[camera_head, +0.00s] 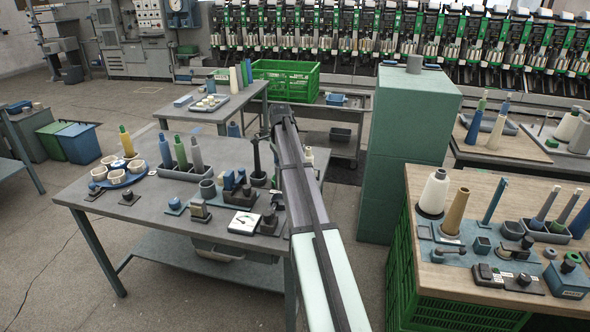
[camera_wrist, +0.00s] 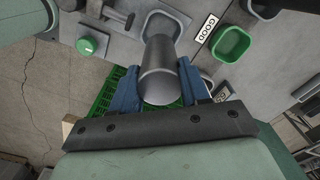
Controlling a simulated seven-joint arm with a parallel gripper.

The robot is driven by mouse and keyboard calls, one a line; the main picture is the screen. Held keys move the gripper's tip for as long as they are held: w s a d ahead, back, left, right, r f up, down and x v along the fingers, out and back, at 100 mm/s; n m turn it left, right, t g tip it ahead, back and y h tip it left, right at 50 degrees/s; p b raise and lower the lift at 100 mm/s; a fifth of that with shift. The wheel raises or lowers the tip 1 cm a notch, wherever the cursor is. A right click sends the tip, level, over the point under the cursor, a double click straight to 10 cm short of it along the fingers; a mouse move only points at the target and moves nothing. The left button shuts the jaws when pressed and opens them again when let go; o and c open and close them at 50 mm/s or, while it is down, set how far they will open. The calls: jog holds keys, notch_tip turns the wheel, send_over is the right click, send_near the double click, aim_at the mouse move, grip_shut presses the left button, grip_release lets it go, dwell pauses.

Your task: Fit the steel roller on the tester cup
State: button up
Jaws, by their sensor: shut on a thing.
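In the wrist view, my gripper (camera_wrist: 158,68) has its two blue fingers shut on the sides of a smooth grey cylinder, which looks like the steel roller (camera_wrist: 161,87). The roller's near round end faces the camera. Past its far end is a pale, rounded holder with a raised rim (camera_wrist: 178,16), which may be the tester cup. The roller covers part of it, so I cannot tell whether the two touch. In the head view, my arm hides the gripper and the roller.
In the head view, a tall green block (camera_head: 408,150) stands right of my arm, and a crowded grey table (camera_head: 100,222) is left.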

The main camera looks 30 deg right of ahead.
aim_at(279, 184)
jog(key=shift+w+a+f, duration=0.2)
jog(key=shift+w+a, duration=0.05)
jog(key=shift+a, duration=0.1)
jog(key=shift+f, duration=1.65)
jog(key=shift+f, duration=2)
dwell(1.0)
jog(key=o, duration=1.8)
jog(key=shift+r, duration=4)
